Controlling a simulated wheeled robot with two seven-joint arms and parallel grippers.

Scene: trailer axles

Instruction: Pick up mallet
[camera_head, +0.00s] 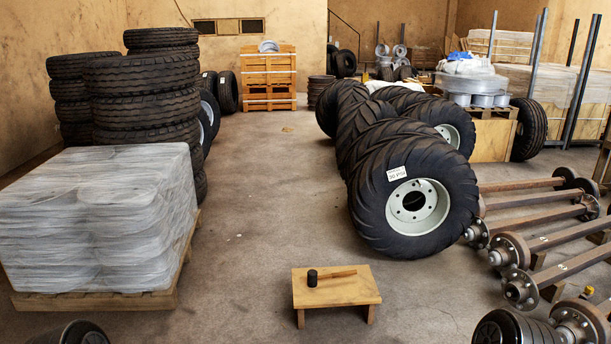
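The mallet lies on a low wooden stool (360,290) in the lower middle of the head view. Its black head (312,278) stands on the left part of the stool top. Its brown wooden handle (338,274) points to the right across the top. Nothing covers the mallet. Neither of my grippers can be made out. Dark rounded shapes show at the bottom left and bottom right edges, and I cannot tell for certain what they are.
A wrapped pallet load (100,220) stands at left, with stacked tyres (145,90) behind it. A row of large tyres on rims (415,195) stands behind the stool to the right. Rusty axles (555,240) lie at right. The floor (250,215) around the stool is mostly clear.

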